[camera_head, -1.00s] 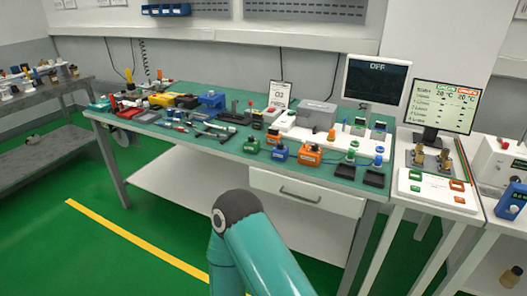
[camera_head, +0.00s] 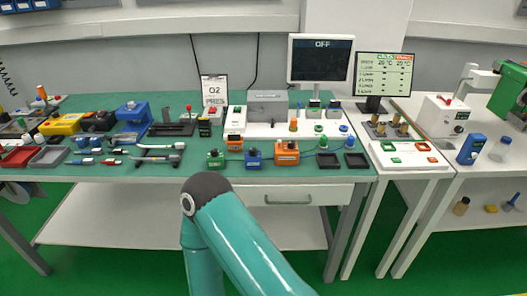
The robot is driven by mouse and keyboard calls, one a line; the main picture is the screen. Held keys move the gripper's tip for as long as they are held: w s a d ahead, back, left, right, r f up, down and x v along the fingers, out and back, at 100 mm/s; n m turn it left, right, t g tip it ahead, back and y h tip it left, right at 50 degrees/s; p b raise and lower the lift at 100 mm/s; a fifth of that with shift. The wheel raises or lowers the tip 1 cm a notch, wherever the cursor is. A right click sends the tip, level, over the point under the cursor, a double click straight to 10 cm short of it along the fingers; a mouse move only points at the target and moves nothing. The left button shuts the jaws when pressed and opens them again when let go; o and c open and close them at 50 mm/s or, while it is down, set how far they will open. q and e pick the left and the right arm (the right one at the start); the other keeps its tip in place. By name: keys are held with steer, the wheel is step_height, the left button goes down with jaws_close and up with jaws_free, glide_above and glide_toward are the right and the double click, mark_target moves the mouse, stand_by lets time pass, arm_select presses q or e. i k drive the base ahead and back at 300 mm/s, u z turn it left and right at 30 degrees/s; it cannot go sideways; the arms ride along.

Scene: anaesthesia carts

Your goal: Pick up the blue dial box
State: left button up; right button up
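A small blue box (camera_head: 253,158) with a knob on top stands near the front edge of the green-topped bench (camera_head: 225,176). It stands between a green box (camera_head: 215,159) on its left and a larger orange box (camera_head: 286,154) on its right. It looks upright, and nothing holds it. Its dial is too small to make out. A teal arm link of mine rises in the lower middle, in front of the bench and below the box. Neither of my grippers is in view.
A blue handheld device (camera_head: 470,149) stands on the right-hand white bench. Two black trays (camera_head: 356,160) lie right of the orange box. A drawer (camera_head: 288,196) is under the bench front.

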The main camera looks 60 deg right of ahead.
mark_target(255, 163)
steer(key=z, duration=0.6)
steer(key=i, duration=1.15)
steer(key=z, duration=0.85)
steer(key=k, duration=0.85)
steer(key=z, duration=0.2)
steer(key=i, duration=0.9)
steer(key=u, duration=0.1)
